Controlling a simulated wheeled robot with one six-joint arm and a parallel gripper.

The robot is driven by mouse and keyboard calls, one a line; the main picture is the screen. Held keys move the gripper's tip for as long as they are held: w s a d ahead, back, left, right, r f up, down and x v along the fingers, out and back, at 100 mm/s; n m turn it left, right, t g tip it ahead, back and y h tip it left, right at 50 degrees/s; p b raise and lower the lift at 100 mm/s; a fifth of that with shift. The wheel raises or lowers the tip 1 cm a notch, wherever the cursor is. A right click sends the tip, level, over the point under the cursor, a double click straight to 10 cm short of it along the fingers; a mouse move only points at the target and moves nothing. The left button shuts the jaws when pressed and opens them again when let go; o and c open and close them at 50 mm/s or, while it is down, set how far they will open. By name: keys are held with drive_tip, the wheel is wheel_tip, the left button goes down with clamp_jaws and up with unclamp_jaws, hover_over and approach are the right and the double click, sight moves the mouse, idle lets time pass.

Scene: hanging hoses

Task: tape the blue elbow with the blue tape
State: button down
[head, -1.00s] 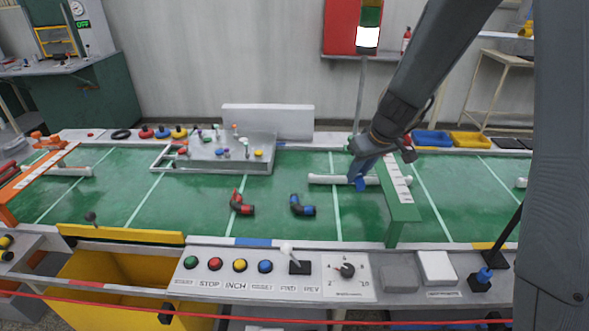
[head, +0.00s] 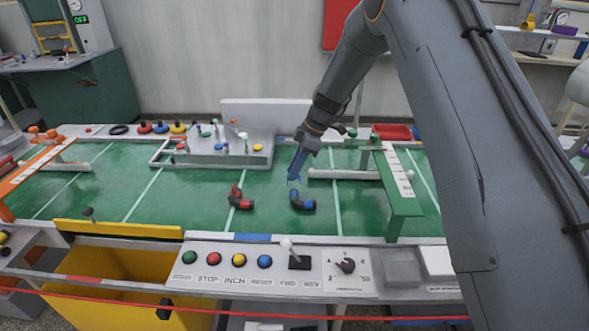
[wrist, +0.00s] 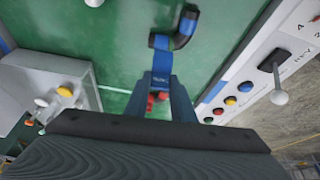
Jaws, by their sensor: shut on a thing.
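The blue elbow (head: 302,202), black with blue bands, lies on the green belt right of the red-and-black elbow (head: 240,200). It also shows in the wrist view (wrist: 183,36). My gripper (head: 295,172) points down just above and behind the blue elbow. Its fingers, seen in the wrist view (wrist: 161,82), are shut on a blue strip, which I take for the blue tape (wrist: 161,63). In the wrist view the strip overlaps the near end of the elbow. I cannot tell whether they touch.
A green gate (head: 402,195) and a white tube (head: 340,174) stand to the right. A grey fixture with coloured knobs (head: 225,150) is behind left. The button panel (head: 250,268) runs along the front edge. The belt left of the red elbow is clear.

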sight(294, 194)
drive_tip(key=shift+b, duration=0.3)
drive_tip(key=shift+f+b, duration=1.45)
drive_tip(key=shift+f, duration=0.5)
drive_tip(key=shift+f+b, duration=0.25)
drive_tip(key=shift+b, duration=0.15)
drive_tip(key=shift+f, duration=0.35)
drive_tip(key=shift+f+b, duration=1)
drive_tip(key=shift+f, duration=0.1)
idle(0.7)
